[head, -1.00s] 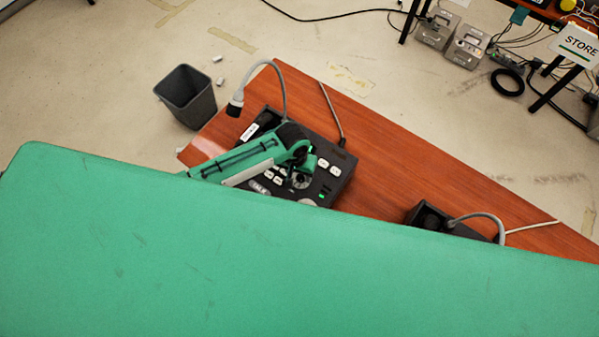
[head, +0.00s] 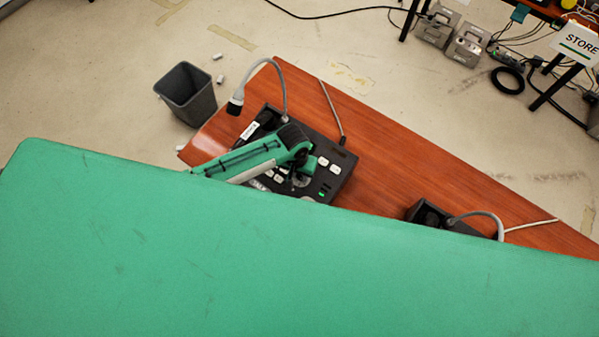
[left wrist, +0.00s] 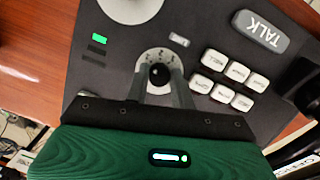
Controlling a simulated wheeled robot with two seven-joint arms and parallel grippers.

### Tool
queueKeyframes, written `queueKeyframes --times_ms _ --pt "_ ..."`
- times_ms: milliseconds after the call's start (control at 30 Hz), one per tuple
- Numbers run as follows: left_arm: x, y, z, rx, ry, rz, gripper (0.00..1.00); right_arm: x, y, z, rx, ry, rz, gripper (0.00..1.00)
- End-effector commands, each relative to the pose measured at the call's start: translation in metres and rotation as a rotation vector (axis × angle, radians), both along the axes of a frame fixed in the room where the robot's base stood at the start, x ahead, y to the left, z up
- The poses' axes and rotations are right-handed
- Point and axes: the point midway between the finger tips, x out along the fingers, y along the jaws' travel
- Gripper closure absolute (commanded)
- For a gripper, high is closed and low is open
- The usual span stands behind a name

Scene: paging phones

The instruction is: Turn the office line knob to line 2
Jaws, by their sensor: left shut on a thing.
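The paging console (head: 335,160), a dark box with white buttons, stands on the wooden desk. Its line knob is a small black knob (left wrist: 158,73) on a pale round dial (left wrist: 158,58) with markings too small to read surely. My left gripper (left wrist: 160,85) has a finger on each side of the knob and is shut on it. In the head view my left gripper (head: 302,172) reaches down onto the console and hides the knob and part of the dial. My right gripper is not in view.
A gooseneck microphone (head: 280,85) rises at the console's back left. A second dark unit (head: 425,214) with a gooseneck stands further right on the desk (head: 440,165). A grey bin (head: 187,95) is on the floor. Green covers the head view's lower part.

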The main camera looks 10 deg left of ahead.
Motion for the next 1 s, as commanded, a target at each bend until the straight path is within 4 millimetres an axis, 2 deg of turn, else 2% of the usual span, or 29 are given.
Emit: queueKeyframes --times_ms 267,700,1000 --pt "0.0009 -0.0007 0.0000 0.031 -0.014 -0.123 0.99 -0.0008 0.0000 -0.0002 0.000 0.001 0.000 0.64" --pt "0.0008 -0.0020 0.0001 0.112 -0.048 -0.453 0.99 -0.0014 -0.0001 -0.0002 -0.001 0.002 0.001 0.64" --pt "0.0009 -0.0028 0.0003 0.148 -0.064 -0.606 0.99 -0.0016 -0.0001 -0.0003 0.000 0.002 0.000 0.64"
